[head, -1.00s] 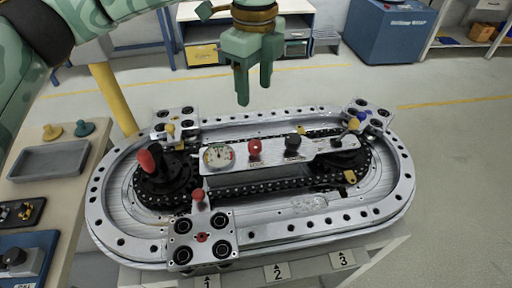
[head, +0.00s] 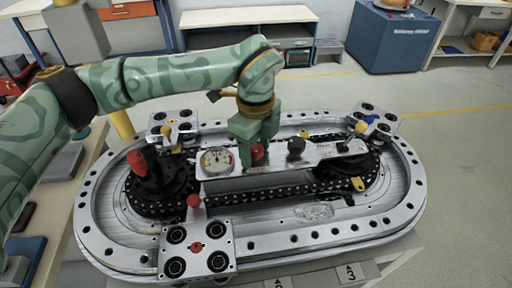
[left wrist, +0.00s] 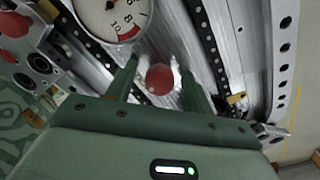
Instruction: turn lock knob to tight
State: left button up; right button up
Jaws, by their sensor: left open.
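A red round knob (head: 258,152) stands on the pale centre panel (head: 325,152) of the ring track, between a dial gauge (head: 217,160) and a black knob (head: 296,146). The label at the red knob is too small to read. My left gripper (head: 254,157) is over the red knob, pointing down, and partly covers it. In the left wrist view the red knob (left wrist: 160,79) lies between the two open fingers, with a gap visible on each side. The gauge (left wrist: 116,15) shows at the top. My right gripper is in neither view.
The oval metal track (head: 410,190) surrounds the panel and a black chain (head: 275,187). A red-topped lever (head: 138,163) rises at the left. A side bench (head: 62,163) is at the left.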

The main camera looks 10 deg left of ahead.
pick_arm(q)
jog(key=c, duration=1)
jog(key=shift+o, duration=0.2)
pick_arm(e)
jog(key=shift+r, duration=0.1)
pick_arm(q)
jog(key=m+p, duration=0.2)
jog(key=m, duration=0.1)
jog(key=shift+r+p, duration=0.3)
jog(key=shift+p, duration=0.1)
jog(key=m+p, duration=0.3)
jog(key=m, duration=0.2)
jog(key=shift+p, duration=0.3)
jog(key=m+p, duration=0.2)
jog(key=m, duration=0.3)
jog(key=shift+f+m+p, duration=0.15)
jog(key=shift+m+p, duration=0.8)
jog(key=shift+m, duration=1.25)
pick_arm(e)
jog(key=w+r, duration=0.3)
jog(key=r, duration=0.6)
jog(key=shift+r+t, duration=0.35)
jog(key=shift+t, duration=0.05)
pick_arm(q)
jog(key=shift+w, duration=0.1)
